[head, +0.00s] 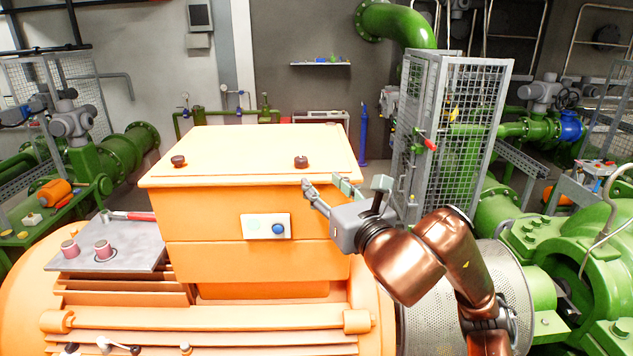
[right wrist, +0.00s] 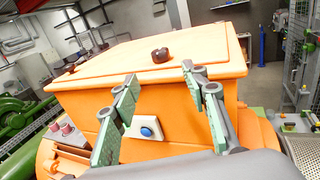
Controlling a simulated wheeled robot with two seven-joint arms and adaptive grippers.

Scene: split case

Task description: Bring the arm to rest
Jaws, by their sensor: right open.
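My right arm comes in from the lower right of the head view. Its grey gripper (head: 326,190) is open and empty at the right front edge of an orange case (head: 210,225). In the right wrist view my right gripper (right wrist: 165,115) has its two green-padded fingers spread wide, with the case front behind them. A white plate with a blue button (head: 278,229) is on the case front; in the right wrist view the blue button (right wrist: 147,132) shows between the fingers. Whether a finger touches the case I cannot tell. My left gripper is not in view.
Two dark knobs (head: 301,162) sit on the case lid. A grey plate (head: 110,248) with two reddish cylinders and a red-handled tool lies left of the case. A wire mesh cage (head: 470,110) stands behind right, and green pipes and machinery (head: 585,250) fill the right side.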

